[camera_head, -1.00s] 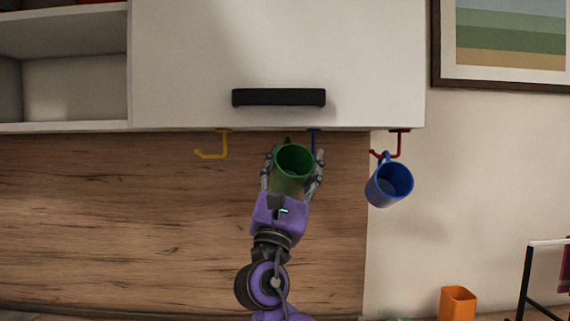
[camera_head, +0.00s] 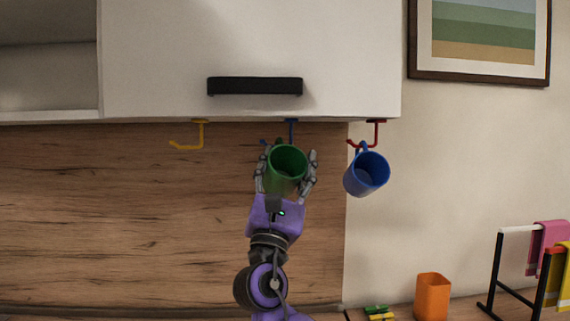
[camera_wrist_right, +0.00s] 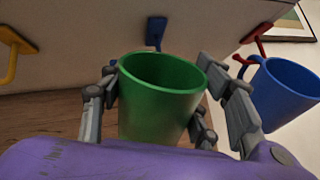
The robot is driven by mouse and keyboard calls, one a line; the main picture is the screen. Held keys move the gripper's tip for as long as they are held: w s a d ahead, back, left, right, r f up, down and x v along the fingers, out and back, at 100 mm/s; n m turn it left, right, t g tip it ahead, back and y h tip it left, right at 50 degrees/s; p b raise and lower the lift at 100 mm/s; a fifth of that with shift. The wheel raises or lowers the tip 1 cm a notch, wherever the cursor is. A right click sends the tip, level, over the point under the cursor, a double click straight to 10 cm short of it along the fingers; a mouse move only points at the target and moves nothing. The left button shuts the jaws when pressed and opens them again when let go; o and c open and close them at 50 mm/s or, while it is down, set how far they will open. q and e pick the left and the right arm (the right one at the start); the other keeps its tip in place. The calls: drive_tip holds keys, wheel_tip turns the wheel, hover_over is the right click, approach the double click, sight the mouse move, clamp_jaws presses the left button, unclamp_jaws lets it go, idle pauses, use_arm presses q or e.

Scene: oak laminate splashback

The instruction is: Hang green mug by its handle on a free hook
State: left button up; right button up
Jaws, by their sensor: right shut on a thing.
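The green mug (camera_head: 286,168) is held in my right gripper (camera_head: 286,176), whose fingers are closed around its sides. Its open mouth faces the head camera, and its handle is mostly hidden behind it. The blue hook (camera_head: 291,131) under the cabinet is just above and behind the mug; I cannot tell whether they touch. In the right wrist view the green mug (camera_wrist_right: 158,98) sits between the fingers, with the blue hook (camera_wrist_right: 156,32) beyond its rim. The yellow hook (camera_head: 201,136) at left is empty. The red hook (camera_head: 377,134) carries a blue mug (camera_head: 367,174). My left gripper is out of view.
The white cabinet (camera_head: 330,60) with a black handle (camera_head: 254,87) is directly above. The blue mug hangs close to the right of my gripper. An orange cup (camera_head: 432,297) and a towel rack (camera_head: 497,265) are at lower right. Space under the yellow hook is clear.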

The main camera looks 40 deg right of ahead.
drive_tip(key=shift+r, duration=0.1)
idle(0.3)
drive_tip(key=o, duration=1.5)
drive_tip(key=shift+s+a+f, duration=0.2)
drive_tip(key=shift+a+f, duration=0.1)
drive_tip(key=shift+f, duration=0.2)
drive_tip(key=v, duration=1.1)
drive_tip(key=shift+r, duration=0.1)
